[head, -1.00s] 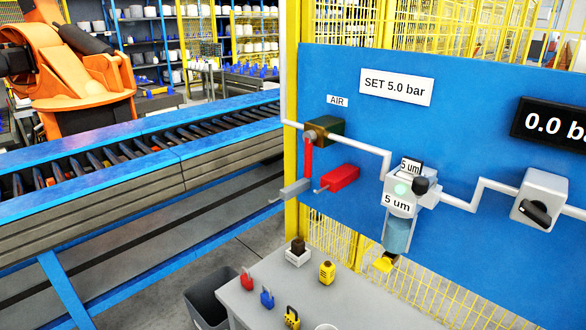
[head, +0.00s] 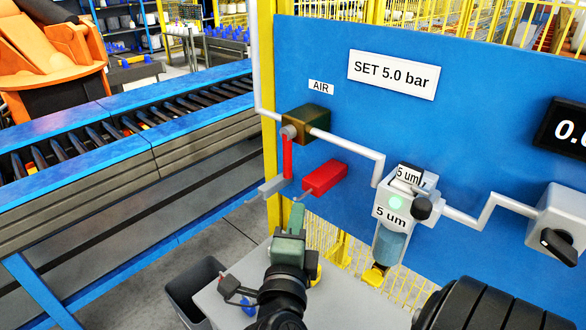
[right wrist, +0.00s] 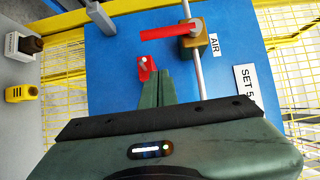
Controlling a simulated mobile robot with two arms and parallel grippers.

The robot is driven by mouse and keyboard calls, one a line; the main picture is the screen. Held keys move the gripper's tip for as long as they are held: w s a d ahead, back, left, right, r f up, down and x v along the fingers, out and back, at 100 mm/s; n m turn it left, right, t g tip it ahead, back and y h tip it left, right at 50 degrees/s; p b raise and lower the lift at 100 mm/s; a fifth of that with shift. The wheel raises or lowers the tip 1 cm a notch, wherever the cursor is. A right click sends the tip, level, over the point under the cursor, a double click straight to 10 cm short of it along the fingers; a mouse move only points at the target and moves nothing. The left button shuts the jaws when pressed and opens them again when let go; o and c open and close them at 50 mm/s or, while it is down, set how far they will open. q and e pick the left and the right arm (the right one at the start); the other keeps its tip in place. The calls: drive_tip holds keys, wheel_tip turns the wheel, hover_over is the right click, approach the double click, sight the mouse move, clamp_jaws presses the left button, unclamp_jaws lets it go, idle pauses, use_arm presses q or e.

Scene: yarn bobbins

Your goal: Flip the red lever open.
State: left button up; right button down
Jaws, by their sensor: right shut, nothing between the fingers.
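The red lever (head: 287,157) hangs straight down from the brass valve (head: 313,124) under the AIR label on the blue panel. In the right wrist view the red lever (right wrist: 166,33) and the valve (right wrist: 193,40) show near the top. A red block (head: 325,177) with a small pin and a grey bracket (head: 271,187) sit just below the lever. My right gripper (head: 297,212) is shut and empty, below the lever and the red block and apart from the lever. In the right wrist view its closed fingers (right wrist: 158,88) point toward the panel. My left gripper is not in view.
A filter unit (head: 395,215) and a grey regulator with a black knob (head: 560,225) are to the right on the pipe. A grey table (head: 345,300) with a blue padlock (head: 249,306) stands below. A blue-framed conveyor (head: 140,110) runs at left.

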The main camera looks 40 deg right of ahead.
approach(291, 175)
drive_tip(key=d+r, duration=0.2)
drive_tip(key=d, duration=0.1)
drive_tip(key=d+r, duration=0.1)
drive_tip(key=shift+s+d+p, duration=0.25)
drive_tip(key=shift+d+p, duration=0.1)
drive_tip(key=shift+d, duration=0.05)
drive_tip(key=w, duration=0.2)
drive_tip(key=w+p, duration=0.1)
drive_tip(key=w, duration=0.1)
drive_tip(key=shift+w+d+f, duration=0.1)
drive_tip(key=shift+d+f, duration=0.15)
drive_tip(key=shift+d, duration=0.1)
drive_tip(key=shift+f, duration=0.1)
